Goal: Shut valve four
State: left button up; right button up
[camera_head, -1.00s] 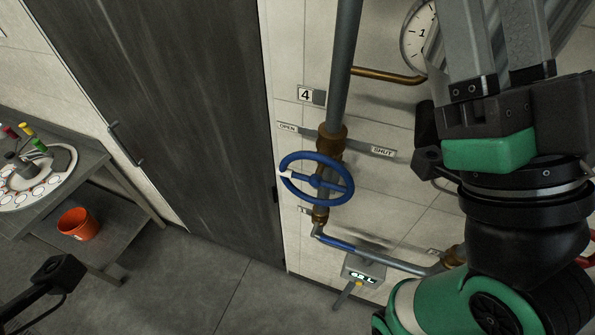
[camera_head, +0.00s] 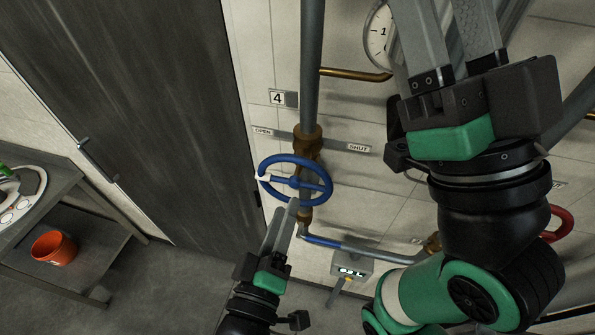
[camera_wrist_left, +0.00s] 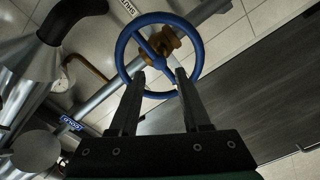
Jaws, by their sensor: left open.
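Valve four has a blue handwheel (camera_head: 295,158) on a brass body (camera_head: 307,143), under a plate marked 4 (camera_head: 278,98). A white mark (camera_head: 262,178) sits on the wheel's left rim, on the side of the OPEN label (camera_head: 263,131). The SHUT label (camera_head: 358,148) is to the right. My left gripper (camera_head: 291,212) is open, just below and in front of the wheel. In the left wrist view its fingertips (camera_wrist_left: 161,74) overlap the lower part of the wheel (camera_wrist_left: 127,38); contact cannot be told. My right gripper's fingers (camera_head: 445,35) stand apart, tips out of frame.
A grey pipe (camera_head: 312,60) rises above the valve, and a gauge (camera_head: 379,35) is at the top. A red wheel (camera_head: 558,223) shows behind my right arm. A dark door (camera_head: 150,100) and a bench with an orange bucket (camera_head: 54,248) are left.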

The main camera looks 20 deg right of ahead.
aim_at(298, 172)
pick_arm(q)
jog(key=p+x, duration=0.1)
jog(key=x, duration=0.8)
jog(key=shift+w+d, duration=0.15)
jog(key=shift+w, duration=0.15)
grip_shut()
jog(key=shift+r, duration=0.1)
dwell(0.8)
